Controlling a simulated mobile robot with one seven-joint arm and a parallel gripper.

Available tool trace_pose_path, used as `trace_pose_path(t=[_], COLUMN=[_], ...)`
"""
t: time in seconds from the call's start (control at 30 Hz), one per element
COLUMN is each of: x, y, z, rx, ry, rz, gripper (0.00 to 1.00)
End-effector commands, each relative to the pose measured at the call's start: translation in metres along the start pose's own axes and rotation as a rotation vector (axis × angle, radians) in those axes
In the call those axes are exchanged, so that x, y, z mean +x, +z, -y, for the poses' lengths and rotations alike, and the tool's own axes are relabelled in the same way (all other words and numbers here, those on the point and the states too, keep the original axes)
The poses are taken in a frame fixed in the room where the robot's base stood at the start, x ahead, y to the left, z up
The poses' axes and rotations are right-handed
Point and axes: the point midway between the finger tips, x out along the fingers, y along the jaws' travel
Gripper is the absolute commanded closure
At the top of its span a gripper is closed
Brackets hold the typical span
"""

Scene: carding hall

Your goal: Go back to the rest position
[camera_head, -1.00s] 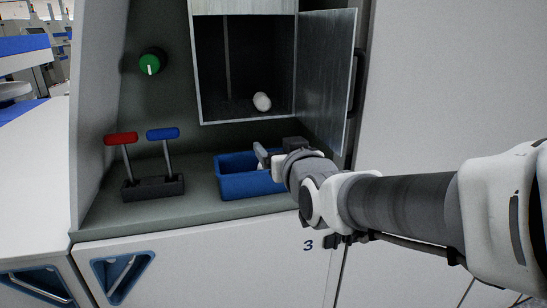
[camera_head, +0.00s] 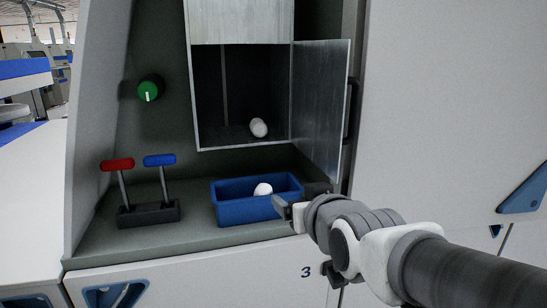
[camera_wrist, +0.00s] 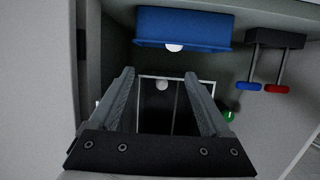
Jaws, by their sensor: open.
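My gripper (camera_head: 299,208) is open and empty at the right front corner of the blue bin, in the head view. In the wrist view its two fingers (camera_wrist: 158,100) stand wide apart with nothing held between them. The blue bin (camera_head: 246,212) sits on the grey-green ledge with a white ball (camera_head: 263,189) in it. The bin also shows in the wrist view (camera_wrist: 190,22). A second white ball (camera_head: 258,127) lies on the floor of the open metal compartment (camera_head: 222,110).
The compartment's metal door (camera_head: 322,105) stands open to the right, just above and behind my gripper. A red lever (camera_head: 118,164) and a blue lever (camera_head: 159,160) stand left of the bin. A green knob (camera_head: 150,88) is on the panel. White cabinet fronts lie below and right.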

Motion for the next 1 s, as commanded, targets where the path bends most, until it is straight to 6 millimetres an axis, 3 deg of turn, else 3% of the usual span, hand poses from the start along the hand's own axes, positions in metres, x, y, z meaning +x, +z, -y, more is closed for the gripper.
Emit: trace_pose_path(t=[0.3, 0.5, 0.6, 1.0], x=[-0.079, -0.131, -0.147, -0.156], y=[0.078, 0.118, 0.129, 0.136], z=[-0.044, -0.054, -0.055, -0.055], rx=[0.071, 0.125, 0.142, 0.153], ry=[0.113, 0.162, 0.174, 0.180], rz=[0.420, 0.634, 0.697, 0.738], gripper=[0.19, 0.19, 0.19, 0.19])
